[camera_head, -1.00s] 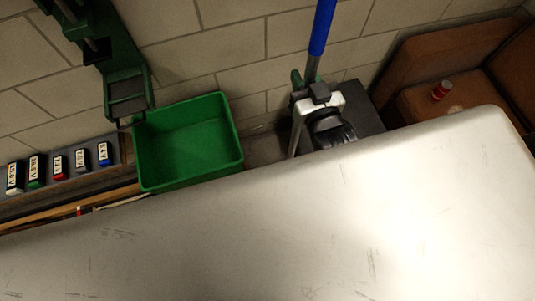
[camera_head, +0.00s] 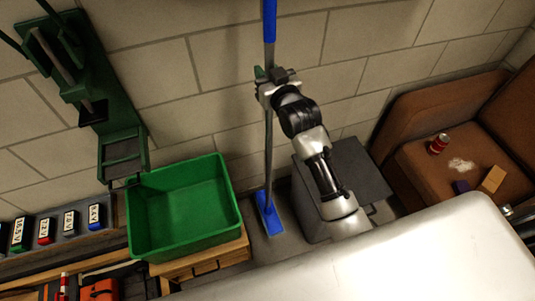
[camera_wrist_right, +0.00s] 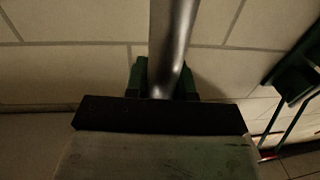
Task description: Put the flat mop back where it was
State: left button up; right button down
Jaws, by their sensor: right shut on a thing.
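The flat mop (camera_head: 269,150) has a blue grip on top, a grey metal pole and a blue flat head. It stands nearly upright in front of the block wall in the head view, with its blue head (camera_head: 268,212) low by the floor. My right gripper (camera_head: 268,82) is shut on the pole just below the blue grip. In the right wrist view the pole (camera_wrist_right: 172,45) runs up from between the dark green fingers (camera_wrist_right: 165,82). My left gripper is in neither view.
A green bin (camera_head: 182,215) on a wooden cabinet stands left of the mop. A green wall rack (camera_head: 85,75) hangs above it. A grey box (camera_head: 350,172) and a brown armchair (camera_head: 455,135) with a red can (camera_head: 438,143) are to the right. My white body fills the lower right.

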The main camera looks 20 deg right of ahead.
notch_tip(320, 180, down, 10)
jog(key=shift+r+b, duration=0.15)
jog(key=shift+b, duration=0.15)
dwell(0.3)
jog(key=c, duration=0.9)
grip_release()
jog(key=shift+c, duration=0.2)
